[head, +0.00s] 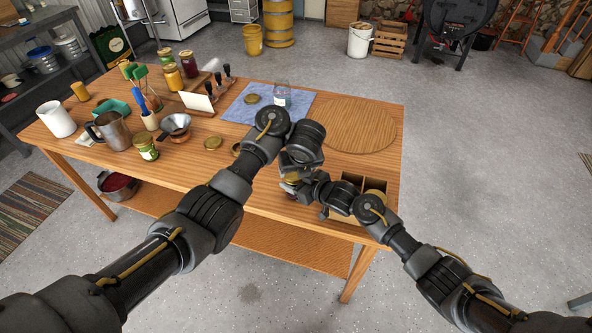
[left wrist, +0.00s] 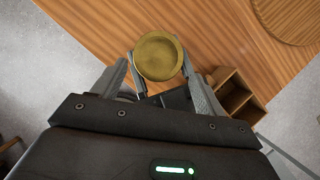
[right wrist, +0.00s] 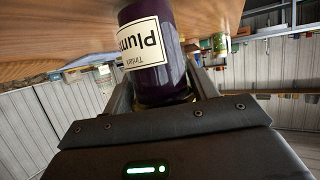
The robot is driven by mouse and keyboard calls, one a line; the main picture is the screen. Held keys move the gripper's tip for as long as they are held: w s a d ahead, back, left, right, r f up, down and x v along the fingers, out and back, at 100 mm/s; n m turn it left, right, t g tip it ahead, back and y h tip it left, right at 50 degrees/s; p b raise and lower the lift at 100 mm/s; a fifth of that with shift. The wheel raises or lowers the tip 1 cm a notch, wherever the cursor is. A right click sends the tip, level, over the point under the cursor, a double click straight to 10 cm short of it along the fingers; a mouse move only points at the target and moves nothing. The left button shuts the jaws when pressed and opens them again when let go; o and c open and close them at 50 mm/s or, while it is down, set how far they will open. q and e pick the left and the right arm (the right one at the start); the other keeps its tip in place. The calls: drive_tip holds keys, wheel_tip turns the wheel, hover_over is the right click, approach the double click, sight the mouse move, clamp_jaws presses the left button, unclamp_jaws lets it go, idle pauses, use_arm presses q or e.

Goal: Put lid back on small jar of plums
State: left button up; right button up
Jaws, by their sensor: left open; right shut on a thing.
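The small plum jar (right wrist: 154,45) is dark purple with a cream label reading "Plum". My right gripper (right wrist: 153,92) is shut on it near the table's front edge. In the head view, the jar (head: 291,194) is mostly hidden by my arms. A round gold lid (left wrist: 158,56) shows face-on in the left wrist view, above my right gripper and covering what lies beneath. It seems to be on the jar's top, but its seating cannot be judged. My left gripper (left wrist: 158,62) is open, with a finger on either side of the lid.
A wooden divided box (head: 347,190) stands right of the jar, close to my right arm. A round board (head: 360,125) lies behind it. A blue cloth (head: 245,108) holds a clear jar (head: 281,95) and another gold lid (head: 252,99). Jars and utensils crowd the table's left.

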use_arm(q)
drive_tip(key=shift+w+a, duration=0.1)
drive_tip(key=shift+c, duration=0.3)
drive_tip(key=shift+a, duration=0.1)
drive_tip(key=c, duration=0.5)
use_arm(e)
drive_tip(key=shift+w, duration=0.1)
use_arm(q)
drive_tip(key=c, duration=0.4)
use_arm(e)
drive_tip(key=shift+d, duration=0.25)
use_arm(q)
drive_tip(key=c, duration=0.3)
use_arm(e)
drive_tip(key=shift+w, duration=0.1)
drive_tip(key=shift+a+f, duration=0.1)
drive_tip(key=shift+a, duration=0.1)
use_arm(q)
drive_tip(key=shift+w+f, duration=0.1)
drive_tip(key=shift+f, duration=0.05)
drive_tip(key=shift+x, duration=0.9)
